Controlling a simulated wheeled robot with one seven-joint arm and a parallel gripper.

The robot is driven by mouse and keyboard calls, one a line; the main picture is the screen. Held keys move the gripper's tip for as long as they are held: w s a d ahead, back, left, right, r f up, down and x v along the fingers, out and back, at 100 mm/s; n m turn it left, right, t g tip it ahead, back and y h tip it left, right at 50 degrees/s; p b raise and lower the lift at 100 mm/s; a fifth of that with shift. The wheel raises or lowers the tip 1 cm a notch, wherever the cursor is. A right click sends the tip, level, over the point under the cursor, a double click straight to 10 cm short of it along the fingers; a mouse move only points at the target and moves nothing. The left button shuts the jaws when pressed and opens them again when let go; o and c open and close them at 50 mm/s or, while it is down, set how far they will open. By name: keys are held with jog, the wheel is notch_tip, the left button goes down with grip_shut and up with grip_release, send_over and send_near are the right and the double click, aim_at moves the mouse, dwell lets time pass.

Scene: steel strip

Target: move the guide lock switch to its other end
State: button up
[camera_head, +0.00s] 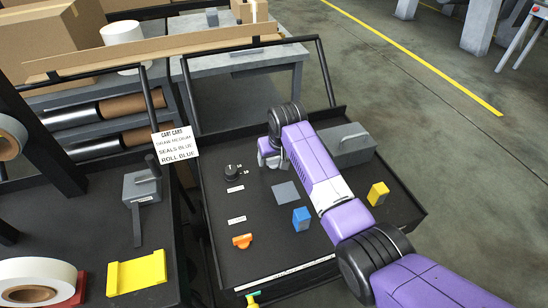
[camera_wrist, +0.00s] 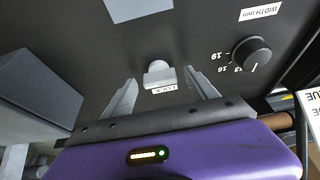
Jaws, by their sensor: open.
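The guide lock switch (camera_wrist: 159,72) is a small whitish lever or knob on the dark panel, with a white label beside it that reads upside down, seemingly "LOCK". It shows in the wrist view between the two grey fingers. My gripper (camera_wrist: 161,78) is open, with one finger on each side of the switch and a visible gap to both. Whether the fingertips reach down to the switch's height I cannot tell. In the head view my gripper (camera_head: 268,155) is at the upper middle of the panel and hides the switch.
A black width knob (camera_wrist: 252,53) is to the right in the wrist view. A grey box with a handle (camera_head: 345,146) stands right of my gripper. A blue block (camera_head: 301,219), a yellow block (camera_head: 377,195) and an orange part (camera_head: 242,241) are on the panel (camera_head: 270,262).

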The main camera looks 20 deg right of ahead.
jog(key=c, duration=1.4)
jog(key=shift+o, duration=0.2)
jog(key=shift+a+m, duration=0.1)
jog(key=shift+m, duration=0.2)
jog(key=shift+a+m+h, duration=0.1)
jog(key=shift+m+h, duration=0.4)
jog(key=shift+m, duration=0.4)
jog(key=m, duration=0.2)
jog(key=m+h, duration=0.1)
jog(key=shift+w+a+f+m+g, duration=0.1)
jog(key=shift+f+m+g, duration=0.05)
jog(key=shift+m+g, duration=0.2)
jog(key=m+h+b, duration=0.1)
jog(key=m+b, duration=0.1)
jog(key=m+g+b, duration=0.1)
jog(key=m+b, duration=0.2)
jog(key=shift+w+f+h, duration=0.1)
jog(key=shift+h, duration=0.3)
jog(key=m+g+b, duration=0.1)
jog(key=m+b, duration=0.2)
jog(key=shift+r+h, duration=0.2)
jog(key=shift+h, duration=0.1)
